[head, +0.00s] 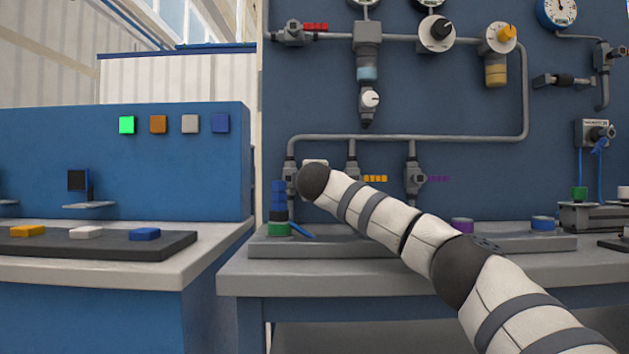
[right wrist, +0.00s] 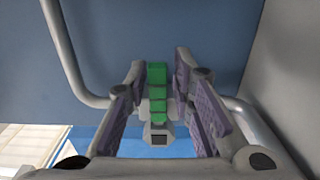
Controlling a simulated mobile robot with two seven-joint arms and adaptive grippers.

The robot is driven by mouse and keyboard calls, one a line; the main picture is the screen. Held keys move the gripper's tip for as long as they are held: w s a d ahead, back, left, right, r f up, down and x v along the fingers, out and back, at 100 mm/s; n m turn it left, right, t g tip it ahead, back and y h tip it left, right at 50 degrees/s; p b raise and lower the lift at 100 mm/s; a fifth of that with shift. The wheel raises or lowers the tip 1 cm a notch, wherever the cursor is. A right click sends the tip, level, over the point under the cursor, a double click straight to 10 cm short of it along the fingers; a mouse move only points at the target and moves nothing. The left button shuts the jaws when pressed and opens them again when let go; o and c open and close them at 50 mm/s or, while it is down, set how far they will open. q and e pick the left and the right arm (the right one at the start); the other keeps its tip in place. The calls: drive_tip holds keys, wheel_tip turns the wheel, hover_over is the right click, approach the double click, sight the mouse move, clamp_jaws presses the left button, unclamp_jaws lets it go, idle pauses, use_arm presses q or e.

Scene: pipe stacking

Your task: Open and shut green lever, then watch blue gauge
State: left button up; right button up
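The green lever (right wrist: 157,88) shows in the right wrist view as a row of green blocks on a grey valve (right wrist: 158,134). My right gripper (right wrist: 160,72) is open, with one purple-padded finger on each side of the lever and a gap to each. In the head view my right arm reaches across to the leftmost lower valve (head: 290,174) and hides the green lever and the gripper. The blue gauge (head: 557,12), with a white dial, is at the upper right of the head view, cut by the top edge. My left gripper is not in view.
A grey tray (head: 330,248) on the bench holds stacked blue and green rings (head: 278,228). A second bench with coloured blocks (head: 145,234) stands left.

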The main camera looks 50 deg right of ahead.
drive_tip(key=shift+a, duration=0.1)
drive_tip(key=v, duration=1.2)
